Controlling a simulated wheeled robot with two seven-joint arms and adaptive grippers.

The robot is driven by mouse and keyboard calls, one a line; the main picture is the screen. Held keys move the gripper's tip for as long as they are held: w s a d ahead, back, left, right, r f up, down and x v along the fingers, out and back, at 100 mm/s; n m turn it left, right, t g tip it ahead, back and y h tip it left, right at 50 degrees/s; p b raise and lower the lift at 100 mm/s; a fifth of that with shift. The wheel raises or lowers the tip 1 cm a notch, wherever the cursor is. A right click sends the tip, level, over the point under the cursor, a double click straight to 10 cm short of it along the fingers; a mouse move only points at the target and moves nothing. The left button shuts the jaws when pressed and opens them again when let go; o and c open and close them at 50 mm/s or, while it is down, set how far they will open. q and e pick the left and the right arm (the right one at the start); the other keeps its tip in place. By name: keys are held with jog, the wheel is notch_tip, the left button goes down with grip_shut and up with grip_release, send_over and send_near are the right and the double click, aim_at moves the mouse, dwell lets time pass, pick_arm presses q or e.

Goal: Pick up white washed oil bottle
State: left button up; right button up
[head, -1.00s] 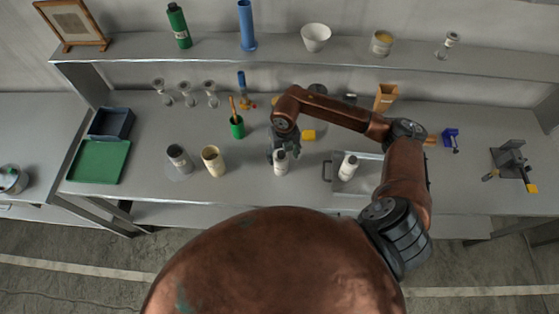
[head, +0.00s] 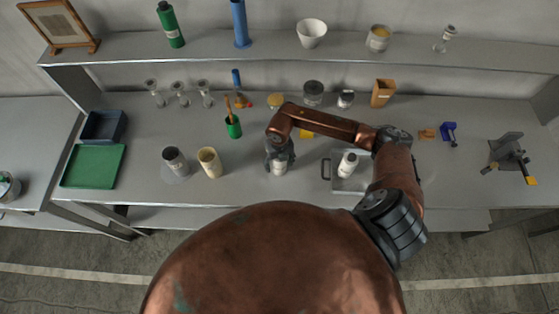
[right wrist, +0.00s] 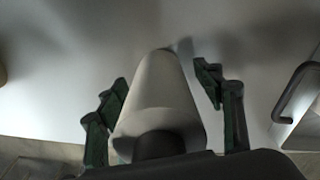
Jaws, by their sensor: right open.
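A white bottle (head: 279,169) stands on the bench near its front edge, partly hidden by my right gripper (head: 280,158). In the right wrist view the white bottle (right wrist: 161,92) with a dark cap lies between the two green fingers of my right gripper (right wrist: 166,98). The fingers are open, with a gap visible on the right side of the bottle. A second white bottle (head: 348,162) with a dark top stands at the metal tray to the right. I cannot read either label. My left gripper is out of view.
The metal tray (head: 340,184) with its handle is close to the right of the gripper. A beige cup (head: 210,162) and a dark-topped jar (head: 175,161) stand to the left. A green cup (head: 233,127) stands behind. Bench between beige cup and gripper is clear.

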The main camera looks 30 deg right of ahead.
jog(key=shift+f, duration=0.25)
jog(key=shift+c, duration=0.7)
jog(key=c, duration=1.4)
